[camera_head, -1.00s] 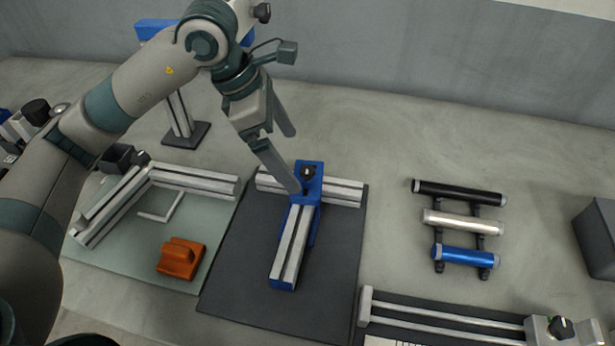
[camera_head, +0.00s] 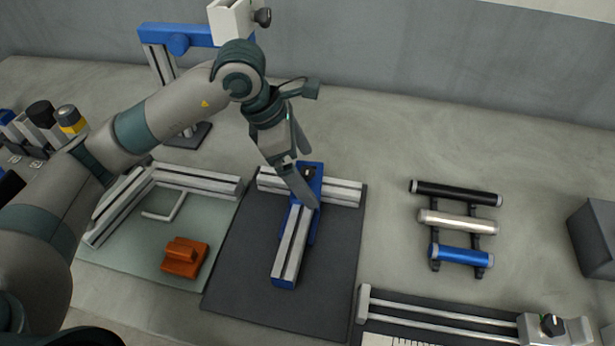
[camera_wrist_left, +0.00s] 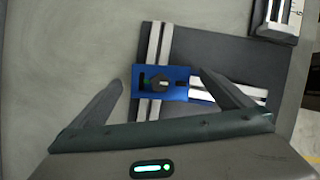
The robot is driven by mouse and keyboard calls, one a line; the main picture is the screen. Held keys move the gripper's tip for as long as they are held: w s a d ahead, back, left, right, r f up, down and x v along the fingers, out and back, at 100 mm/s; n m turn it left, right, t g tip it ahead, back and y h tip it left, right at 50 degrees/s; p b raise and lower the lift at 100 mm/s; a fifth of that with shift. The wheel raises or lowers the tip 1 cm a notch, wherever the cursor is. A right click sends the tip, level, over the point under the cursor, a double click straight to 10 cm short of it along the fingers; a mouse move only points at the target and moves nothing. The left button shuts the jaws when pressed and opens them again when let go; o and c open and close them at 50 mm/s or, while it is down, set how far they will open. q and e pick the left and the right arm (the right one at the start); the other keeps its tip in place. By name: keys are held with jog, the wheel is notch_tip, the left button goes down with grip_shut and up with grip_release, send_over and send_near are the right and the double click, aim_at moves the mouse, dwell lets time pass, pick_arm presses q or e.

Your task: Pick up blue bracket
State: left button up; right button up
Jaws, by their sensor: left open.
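The blue bracket (camera_head: 313,180) sits on the T-shaped joint of two silver rails (camera_head: 291,243) on the dark mat (camera_head: 335,270). It has a dark knob or screw on top. In the left wrist view the blue bracket (camera_wrist_left: 161,84) lies ahead, between the two fingers of my left gripper (camera_wrist_left: 165,85). My left gripper (camera_head: 310,195) is open and hangs over the bracket, its fingers partly hiding it in the head view. I cannot tell whether the fingers touch it. My right gripper is not in view.
An orange block (camera_head: 184,258) and a silver frame lie on the pale mat (camera_head: 130,260) at left. A rack of black, silver and blue rollers (camera_head: 458,223) stands at right. A railed device (camera_head: 450,325) is at front right. A blue-armed stand (camera_head: 165,50) is behind my arm.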

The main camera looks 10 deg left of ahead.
pick_arm(q)
jog(key=shift+x, duration=0.95)
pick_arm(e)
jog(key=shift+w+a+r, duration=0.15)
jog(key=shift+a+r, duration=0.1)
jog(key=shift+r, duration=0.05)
pick_arm(q)
jog(key=c, duration=1.2)
jog(key=shift+r, duration=0.8)
notch_tip(320, 180, up, 2)
jog(key=shift+r+b, duration=0.15)
jog(key=shift+b, duration=0.45)
jog(key=s+d+r+b, duration=0.2)
jog(key=s+d+r, duration=0.5)
jog(key=s, duration=0.1)
jog(key=shift+s+d, duration=0.3)
jog(key=shift+s, duration=0.1)
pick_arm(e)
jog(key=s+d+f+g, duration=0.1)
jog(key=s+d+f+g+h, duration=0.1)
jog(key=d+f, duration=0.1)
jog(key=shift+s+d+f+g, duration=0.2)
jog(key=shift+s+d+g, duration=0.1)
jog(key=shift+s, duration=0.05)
